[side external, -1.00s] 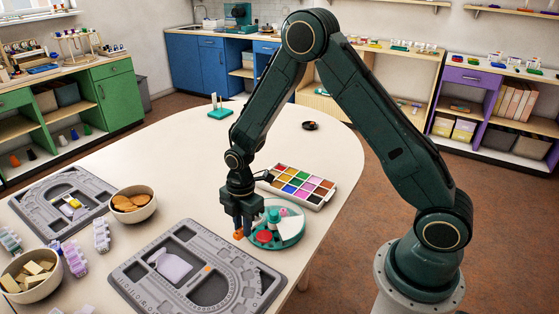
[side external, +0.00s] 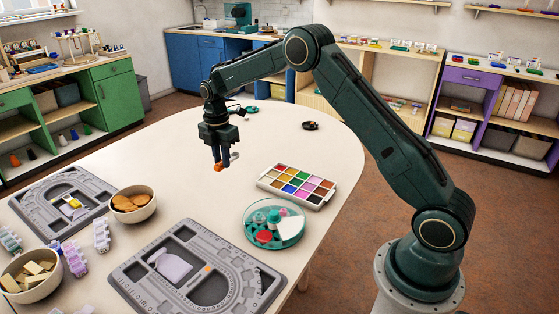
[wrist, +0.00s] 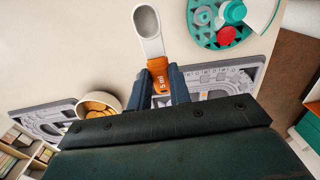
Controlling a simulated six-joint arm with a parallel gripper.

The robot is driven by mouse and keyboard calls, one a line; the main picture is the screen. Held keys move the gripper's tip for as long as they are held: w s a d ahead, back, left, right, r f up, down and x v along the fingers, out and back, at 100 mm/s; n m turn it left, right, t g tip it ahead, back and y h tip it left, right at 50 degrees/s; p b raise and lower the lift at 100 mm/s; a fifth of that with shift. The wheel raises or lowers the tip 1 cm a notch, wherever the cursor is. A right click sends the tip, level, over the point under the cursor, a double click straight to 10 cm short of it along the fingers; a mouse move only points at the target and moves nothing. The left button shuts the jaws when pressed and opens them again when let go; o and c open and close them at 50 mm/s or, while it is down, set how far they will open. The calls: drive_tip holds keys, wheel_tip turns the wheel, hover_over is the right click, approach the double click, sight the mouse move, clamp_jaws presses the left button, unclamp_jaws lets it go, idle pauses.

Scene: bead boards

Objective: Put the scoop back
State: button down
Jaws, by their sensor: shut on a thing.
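The scoop has an orange handle marked "5 ml" and a pale grey bowl. In the wrist view its bowl (wrist: 148,24) points up and away from my gripper (wrist: 167,82), with the handle (wrist: 160,72) between the fingers. In the side view my gripper (side external: 222,163) is shut on the scoop (side external: 219,168) and holds it in the air above the bare table. The round teal tray (side external: 250,238), with a red piece, a white wedge and a teal knob, stands to the right and nearer the camera, clear of my gripper.
A grey bead board (side external: 142,287) lies at the front, another (side external: 34,200) at left. A bowl of brown pieces (side external: 133,212) and a paint box (side external: 318,203) stand on the table. A small dark dish (side external: 310,126) is at the back. The middle table is free.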

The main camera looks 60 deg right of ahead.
sight(230, 207)
drive_tip(key=d+r, duration=0.1)
drive_tip(key=w+d+r, duration=0.1)
drive_tip(key=shift+w+r, duration=0.25)
drive_tip(key=shift+r, duration=0.05)
drive_tip(key=shift+f, duration=0.1)
wheel_tip(230, 207, down, 20)
drive_tip(key=shift+r, duration=0.1)
idle(0.9)
drive_tip(key=c, duration=1.3)
unclamp_jaws()
